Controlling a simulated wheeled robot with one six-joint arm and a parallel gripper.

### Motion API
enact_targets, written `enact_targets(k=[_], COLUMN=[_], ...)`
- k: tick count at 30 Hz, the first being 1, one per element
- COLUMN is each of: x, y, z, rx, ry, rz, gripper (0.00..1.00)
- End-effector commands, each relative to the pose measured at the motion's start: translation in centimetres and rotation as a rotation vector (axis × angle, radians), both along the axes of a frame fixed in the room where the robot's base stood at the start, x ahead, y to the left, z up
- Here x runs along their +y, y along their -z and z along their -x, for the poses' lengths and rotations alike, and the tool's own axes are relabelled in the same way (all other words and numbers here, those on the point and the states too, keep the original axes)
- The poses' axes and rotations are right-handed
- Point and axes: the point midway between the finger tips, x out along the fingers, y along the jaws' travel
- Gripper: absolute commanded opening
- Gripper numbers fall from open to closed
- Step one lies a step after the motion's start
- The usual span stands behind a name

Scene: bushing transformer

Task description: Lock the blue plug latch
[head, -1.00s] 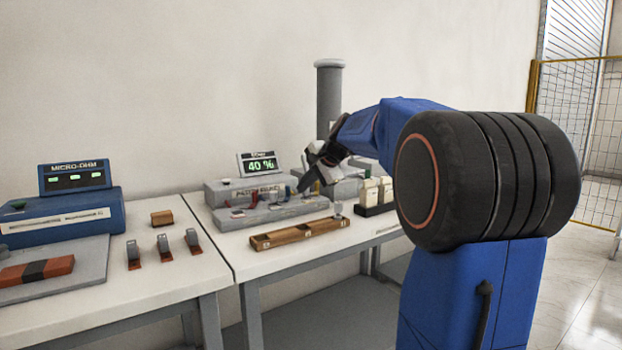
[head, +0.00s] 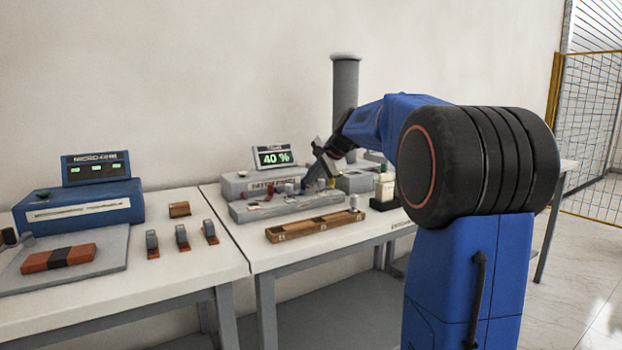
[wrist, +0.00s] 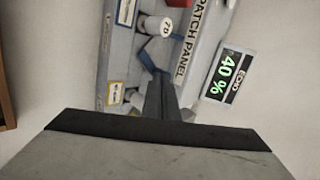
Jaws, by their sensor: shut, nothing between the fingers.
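The grey patch panel (head: 285,207) stands on the right-hand bench, with small coloured plugs along it. My gripper (head: 312,180) reaches down to the panel's right part, its fingers together and empty. In the wrist view the shut fingers (wrist: 160,98) point at the panel beside a blue piece (wrist: 147,60), which looks like the blue plug or its latch. The fingers partly cover this area, so I cannot tell contact or the latch's position. A white cylinder marked 70 (wrist: 157,25) sits close to the blue piece.
A display reading 40 % (head: 272,157) stands behind the panel. A wooden tray (head: 315,226) lies in front, with a dark holder of pale bottles (head: 384,190) to the right. A grey column (head: 345,90) rises behind. The micro-ohm meter (head: 85,210) is on the left bench.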

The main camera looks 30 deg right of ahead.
Motion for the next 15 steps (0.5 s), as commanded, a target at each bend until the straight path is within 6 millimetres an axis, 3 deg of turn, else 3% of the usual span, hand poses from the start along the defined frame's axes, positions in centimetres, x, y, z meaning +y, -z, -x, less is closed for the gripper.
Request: enact_targets(k=[15], x=[-0.12], y=[-0.01], z=[-0.29], rx=[0.000], ry=[-0.086], rz=[0.000], gripper=[0.00])
